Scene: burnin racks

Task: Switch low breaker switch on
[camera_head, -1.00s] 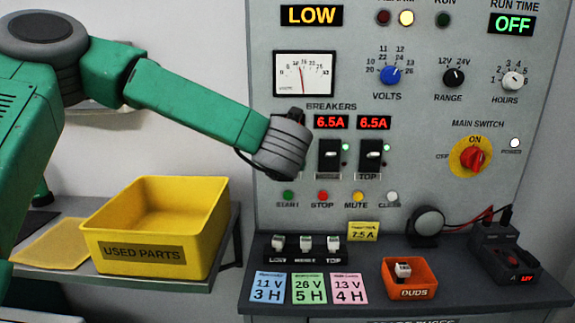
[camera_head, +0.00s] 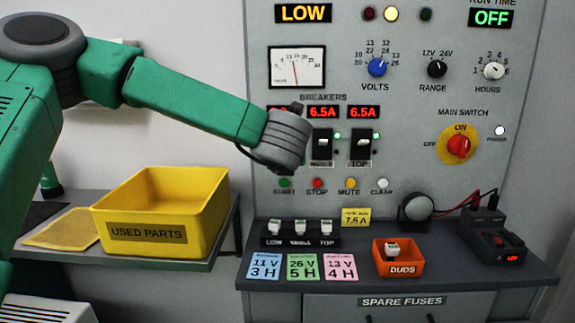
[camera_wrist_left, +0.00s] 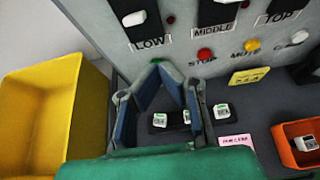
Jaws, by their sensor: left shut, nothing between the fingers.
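The low breaker switch (camera_wrist_left: 135,19) shows in the left wrist view as a white lever in a black slot above the LOW label (camera_wrist_left: 150,42). Its lever sits lower in its slot than the middle breaker's lever (camera_wrist_left: 226,1). A dull red lamp (camera_wrist_left: 170,19) is beside it. In the head view my left wrist hides this switch. My left gripper (camera_wrist_left: 160,68) is shut and empty, its tips just below the LOW label near the green start button; I cannot tell whether they touch the panel. My right gripper is in neither view.
The middle (camera_head: 321,143) and top (camera_head: 363,143) breakers have lit green lamps. Below the panel, a shelf holds several fuses, coloured cards and an orange duds bin (camera_head: 398,262). A yellow used-parts bin (camera_head: 160,235) stands left. The red main switch (camera_head: 459,145) is at right.

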